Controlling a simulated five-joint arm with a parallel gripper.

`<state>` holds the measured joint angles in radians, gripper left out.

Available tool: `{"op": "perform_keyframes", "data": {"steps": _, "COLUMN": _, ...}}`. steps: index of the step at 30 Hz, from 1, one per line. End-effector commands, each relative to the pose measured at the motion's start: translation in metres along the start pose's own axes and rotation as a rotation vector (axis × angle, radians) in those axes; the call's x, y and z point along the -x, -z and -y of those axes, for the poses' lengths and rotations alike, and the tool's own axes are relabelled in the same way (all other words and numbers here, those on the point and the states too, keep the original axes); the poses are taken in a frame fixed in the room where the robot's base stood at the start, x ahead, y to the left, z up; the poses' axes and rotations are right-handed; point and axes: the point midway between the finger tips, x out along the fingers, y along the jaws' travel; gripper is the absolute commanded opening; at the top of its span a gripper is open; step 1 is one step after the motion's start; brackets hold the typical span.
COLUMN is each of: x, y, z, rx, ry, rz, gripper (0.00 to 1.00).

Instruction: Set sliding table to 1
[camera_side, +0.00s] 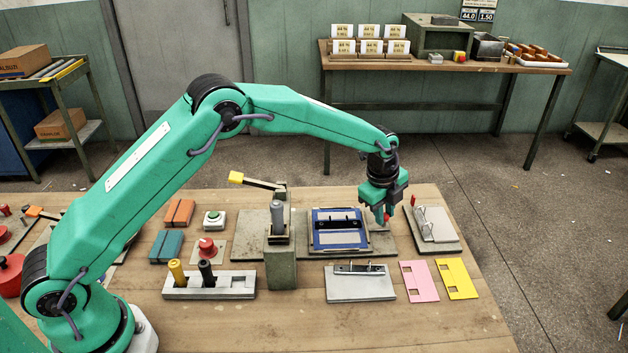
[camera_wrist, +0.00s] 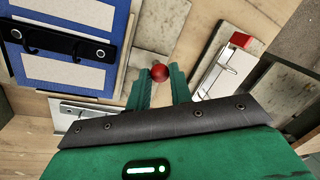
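The sliding table looks to be the blue plate (camera_side: 340,246) with pale panels and a black bracket, on a grey base at the middle of the bench. In the wrist view its blue plate (camera_wrist: 60,45) is at the upper left. A red ball knob (camera_wrist: 159,72) stands just right of the plate; its link to the table is hidden. My gripper (camera_side: 384,217) is low at the right side of the plate. In the wrist view the fingers (camera_wrist: 160,70) flank the knob closely. Whether they press on it, I cannot tell.
A grey fixture with a clamp (camera_side: 434,224) is close on the right. A grey block with a lever (camera_side: 280,258) stands on the left. A grey plate (camera_side: 360,287), a pink card (camera_side: 419,288) and a yellow card (camera_side: 458,285) lie in front. The bench front is clear.

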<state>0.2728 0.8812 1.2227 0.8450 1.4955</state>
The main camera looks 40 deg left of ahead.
Motion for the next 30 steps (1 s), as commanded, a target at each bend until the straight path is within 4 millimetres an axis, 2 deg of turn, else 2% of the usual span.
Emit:
{"op": "perform_keyframes", "data": {"steps": 11, "x": 0.003, "y": -0.006, "z": -0.009, "rx": 0.0, "ry": -0.001, "rz": 0.002, "gripper": 0.0}}
{"op": "perform_keyframes", "data": {"steps": 30, "x": 0.015, "y": -0.046, "z": -0.066, "rx": 0.002, "ry": 0.003, "rz": 0.014, "gripper": 0.0}}
